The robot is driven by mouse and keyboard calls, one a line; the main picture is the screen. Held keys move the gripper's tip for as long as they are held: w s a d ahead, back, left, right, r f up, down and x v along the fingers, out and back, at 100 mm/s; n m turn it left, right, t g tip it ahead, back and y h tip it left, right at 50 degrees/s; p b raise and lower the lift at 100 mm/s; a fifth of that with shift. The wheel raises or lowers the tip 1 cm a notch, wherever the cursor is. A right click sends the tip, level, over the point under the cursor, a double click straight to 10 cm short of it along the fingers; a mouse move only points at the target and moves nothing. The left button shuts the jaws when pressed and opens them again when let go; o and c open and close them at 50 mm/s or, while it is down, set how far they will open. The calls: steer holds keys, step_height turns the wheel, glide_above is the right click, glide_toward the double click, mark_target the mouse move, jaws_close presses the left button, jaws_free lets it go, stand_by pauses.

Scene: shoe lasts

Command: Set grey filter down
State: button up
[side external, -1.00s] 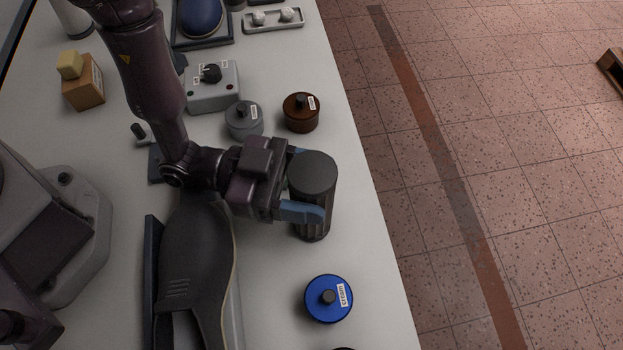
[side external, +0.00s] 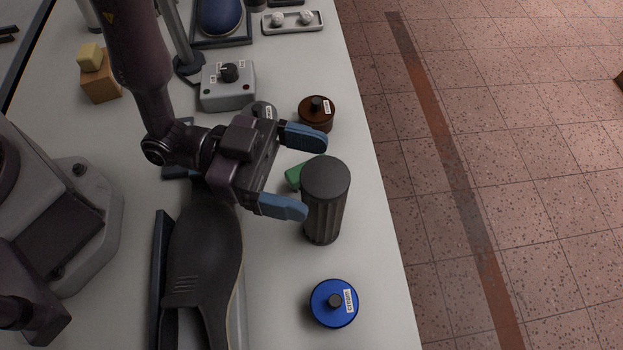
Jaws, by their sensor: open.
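The grey filter (side external: 325,205), a dark grey ribbed cylinder with a smooth cap, stands upright on the white table near its right edge. My gripper (side external: 306,176) is open, with its two blue fingers spread to the left of the filter. The lower finger ends close beside the filter; I cannot tell whether it touches. The upper finger ends above and left of the cap in the picture. Nothing is between the fingers except a view of a green object (side external: 294,176) on the table behind.
A blue lidded pot (side external: 334,303) stands below the filter and a brown one (side external: 317,113) above it. A grey pot (side external: 262,110) is partly hidden by my gripper. A grey control box (side external: 228,86) and a dark shoe last (side external: 203,260) are to the left. The table's right edge is near.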

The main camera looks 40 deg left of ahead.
steer(key=shift+r, duration=1.9)
steer(key=w+a+r+n+t+y, duration=0.2)
steer(key=w+a+r+y, duration=0.35)
steer(key=a, duration=0.25)
steer(key=w+a+r+n+t+y, duration=0.2)
steer(key=w+a+r+n+y, duration=0.15)
steer(key=w+a+y, duration=0.35)
steer(key=s+a+r+n+g+y, duration=0.2)
steer(key=s+a+r+n+y, duration=0.3)
steer(key=s+a, duration=0.55)
steer(key=s+a+r+n+g, duration=0.3)
steer(key=s+a, duration=0.2)
steer(key=s, duration=0.3)
steer(key=shift+s+a+r+h, duration=0.25)
steer(key=shift+s+a+h, duration=0.1)
steer(key=shift+s+h, duration=0.1)
